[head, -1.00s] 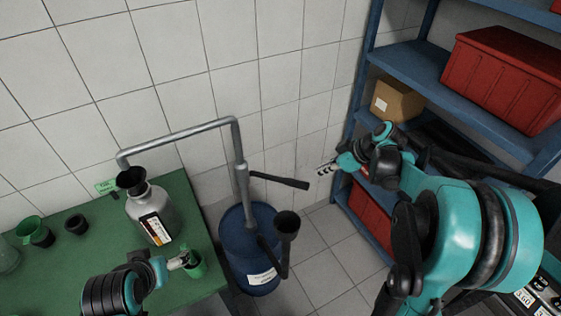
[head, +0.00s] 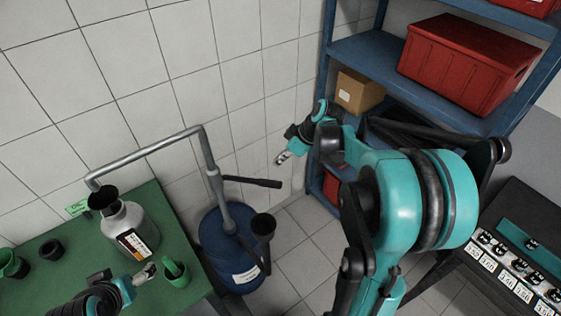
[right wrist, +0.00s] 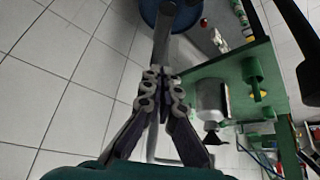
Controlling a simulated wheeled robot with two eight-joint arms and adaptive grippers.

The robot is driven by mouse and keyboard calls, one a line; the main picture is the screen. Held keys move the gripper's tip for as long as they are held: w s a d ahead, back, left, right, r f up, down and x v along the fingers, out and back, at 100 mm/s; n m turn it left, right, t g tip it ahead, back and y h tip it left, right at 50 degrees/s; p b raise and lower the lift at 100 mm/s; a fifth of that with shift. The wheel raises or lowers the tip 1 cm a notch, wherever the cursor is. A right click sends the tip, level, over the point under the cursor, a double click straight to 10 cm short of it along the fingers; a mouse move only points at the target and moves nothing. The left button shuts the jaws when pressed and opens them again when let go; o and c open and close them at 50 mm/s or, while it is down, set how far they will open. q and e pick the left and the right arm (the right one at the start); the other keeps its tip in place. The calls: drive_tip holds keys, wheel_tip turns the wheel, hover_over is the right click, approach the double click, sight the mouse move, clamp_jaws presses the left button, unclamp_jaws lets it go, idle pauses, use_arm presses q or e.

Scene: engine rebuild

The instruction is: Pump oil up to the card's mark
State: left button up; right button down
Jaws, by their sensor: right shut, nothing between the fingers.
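The blue oil drum (head: 228,245) stands on the floor with a grey hand pump (head: 215,185) on it. Its dark lever handle (head: 255,181) sticks out to the right. The spout pipe (head: 150,150) bends over to a black funnel (head: 103,199) on a grey bottle (head: 118,222). A striped card (head: 131,242) is on the bottle's front; the oil level cannot be made out. My right gripper (head: 283,158) is shut and empty, just above the handle's free end. It also shows in the right wrist view (right wrist: 165,78). My left gripper (head: 147,271) is beside a green cup (head: 176,274); its jaw state is unclear.
The green table (head: 50,238) holds the bottle, cups and a small green tag (head: 77,208). A blue shelf (head: 368,55) with a red crate (head: 465,65) and a carton (head: 358,92) stands behind my right arm.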

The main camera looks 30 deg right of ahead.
drive_tip(key=b, duration=0.1)
hover_over(268, 181)
drive_tip(key=f, duration=0.6)
drive_tip(key=shift+s+d+f, duration=0.2)
drive_tip(key=shift+s+f, duration=0.1)
drive_tip(key=shift+s+d+f, duration=0.15)
drive_tip(key=shift+f, duration=0.4)
drive_tip(key=shift+s+d+f, duration=0.15)
drive_tip(key=shift+f, duration=0.4)
drive_tip(key=shift+s+d+f, duration=0.1)
drive_tip(key=shift+f, duration=0.4)
drive_tip(key=shift+b, duration=0.3)
wheel_tip(268, 181, down, 12)
drive_tip(key=s+d+t+y+b, duration=0.1)
drive_tip(key=s+t+y+b, duration=0.1)
drive_tip(key=b, duration=1.4)
drive_tip(key=shift+f+t+y+b, duration=0.2)
drive_tip(key=shift+t+y+b, duration=0.1)
drive_tip(key=shift+t+y, duration=0.55)
drive_tip(key=shift+s+f, duration=0.1)
